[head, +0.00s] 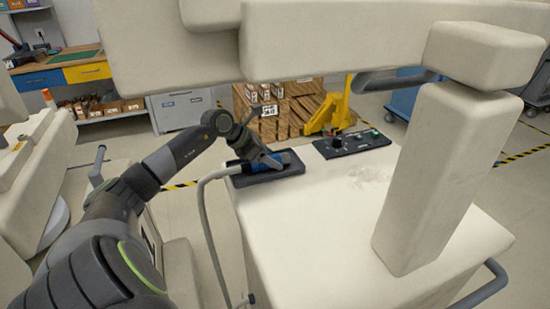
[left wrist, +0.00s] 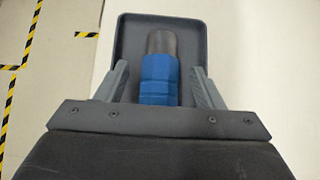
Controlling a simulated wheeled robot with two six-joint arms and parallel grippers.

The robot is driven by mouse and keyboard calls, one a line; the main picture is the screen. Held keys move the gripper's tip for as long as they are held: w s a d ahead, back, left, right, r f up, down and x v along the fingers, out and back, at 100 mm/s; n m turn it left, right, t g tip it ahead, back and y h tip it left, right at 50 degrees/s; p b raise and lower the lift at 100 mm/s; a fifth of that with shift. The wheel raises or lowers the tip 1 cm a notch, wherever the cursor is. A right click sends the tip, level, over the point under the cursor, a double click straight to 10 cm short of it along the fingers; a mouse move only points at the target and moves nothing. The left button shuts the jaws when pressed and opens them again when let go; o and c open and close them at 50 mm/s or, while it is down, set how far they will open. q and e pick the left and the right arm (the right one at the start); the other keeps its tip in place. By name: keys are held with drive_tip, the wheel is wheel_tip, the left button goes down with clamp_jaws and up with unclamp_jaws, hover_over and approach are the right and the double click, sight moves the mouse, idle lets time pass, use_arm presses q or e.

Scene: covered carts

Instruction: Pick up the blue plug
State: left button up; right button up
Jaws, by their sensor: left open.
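The blue plug (left wrist: 159,76) has a grey-brown cylindrical end and lies in a dark grey tray (left wrist: 190,28) in the left wrist view. In the head view the plug (head: 262,163) is partly hidden by my left gripper, and the tray (head: 290,169) sits on the cart top's far left corner. My left gripper (head: 271,158) is over the tray. In the left wrist view its open fingers (left wrist: 158,82) stand on either side of the plug, with gaps showing. My right gripper is not in view.
The white covered cart (head: 330,245) has a thick upright post (head: 435,180) at right and a beam (head: 340,40) overhead. A black control box (head: 350,143) with knobs sits right of the tray. A yellow pallet jack (head: 330,112) and wooden crates stand behind.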

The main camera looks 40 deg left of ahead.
use_arm(q)
drive_tip(key=shift+x, duration=0.8)
drive_tip(key=c, duration=1.2)
